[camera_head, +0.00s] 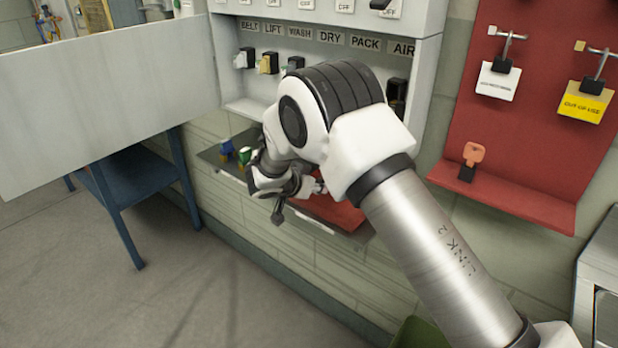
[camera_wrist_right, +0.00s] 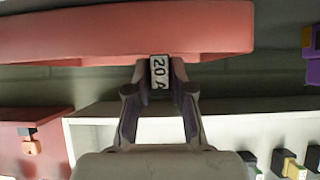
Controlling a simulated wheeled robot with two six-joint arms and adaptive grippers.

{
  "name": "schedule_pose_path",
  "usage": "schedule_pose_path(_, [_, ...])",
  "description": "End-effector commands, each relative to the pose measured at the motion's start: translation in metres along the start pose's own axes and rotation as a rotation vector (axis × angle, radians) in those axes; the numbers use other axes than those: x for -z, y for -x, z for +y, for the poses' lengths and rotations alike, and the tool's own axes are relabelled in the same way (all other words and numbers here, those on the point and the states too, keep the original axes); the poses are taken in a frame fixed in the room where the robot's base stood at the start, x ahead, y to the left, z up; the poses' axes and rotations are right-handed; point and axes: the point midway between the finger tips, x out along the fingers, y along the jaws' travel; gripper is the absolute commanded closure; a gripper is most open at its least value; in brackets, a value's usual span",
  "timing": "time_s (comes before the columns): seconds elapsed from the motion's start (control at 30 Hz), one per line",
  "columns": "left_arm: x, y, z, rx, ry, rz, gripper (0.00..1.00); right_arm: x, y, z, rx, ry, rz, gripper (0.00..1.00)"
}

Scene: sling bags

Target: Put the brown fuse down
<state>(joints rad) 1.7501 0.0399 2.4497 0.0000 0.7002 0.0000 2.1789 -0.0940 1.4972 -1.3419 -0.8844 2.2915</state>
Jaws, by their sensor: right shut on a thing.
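My right gripper (camera_head: 300,192) is in front of the narrow shelf under the fuse cabinet. In the wrist view, its fingers (camera_wrist_right: 160,85) are shut on a small fuse (camera_wrist_right: 160,72) with a white "20 A" label and dark edges. Its brown colour does not show clearly. The fuse is at the edge of the red part of the shelf (camera_wrist_right: 120,30); I cannot tell whether they touch. The red part also shows in the head view (camera_head: 338,212). My wrist and fingers hide the fuse there. My left gripper is not in view.
The open fuse cabinet (camera_head: 428,60) has labelled slots with several fuses; its door (camera_head: 110,105) stands open at left. Blue (camera_head: 226,148) and green (camera_head: 245,154) fuses sit on the shelf's left. A red tag board (camera_head: 545,110) with a ledge holds an orange-tagged item (camera_head: 473,155).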

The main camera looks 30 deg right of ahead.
Motion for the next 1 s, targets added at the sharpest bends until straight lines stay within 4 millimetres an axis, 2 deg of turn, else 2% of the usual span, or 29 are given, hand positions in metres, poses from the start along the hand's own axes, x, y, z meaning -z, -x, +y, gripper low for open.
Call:
schedule_pose_path(0.13, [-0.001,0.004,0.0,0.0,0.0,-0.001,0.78,-0.019,-0.01,0.011,-0.007,-0.001,-0.001,1.0])
schedule_pose_path(0.6, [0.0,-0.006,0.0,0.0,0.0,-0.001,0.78,-0.025,-0.014,0.011,-0.005,-0.004,0.001,1.0])
schedule_pose_path(0.63, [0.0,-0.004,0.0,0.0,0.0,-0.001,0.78,-0.024,-0.013,0.011,-0.006,-0.004,0.0,0.68])
schedule_pose_path(0.67, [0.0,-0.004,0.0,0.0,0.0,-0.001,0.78,-0.023,-0.013,0.012,-0.006,-0.004,0.0,0.57])
schedule_pose_path(0.7, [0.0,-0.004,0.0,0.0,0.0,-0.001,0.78,-0.023,-0.013,0.011,-0.006,-0.004,0.0,0.53])
schedule_pose_path(1.0, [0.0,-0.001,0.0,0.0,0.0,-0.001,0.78,-0.021,-0.012,0.011,-0.006,-0.004,0.0,0.53])
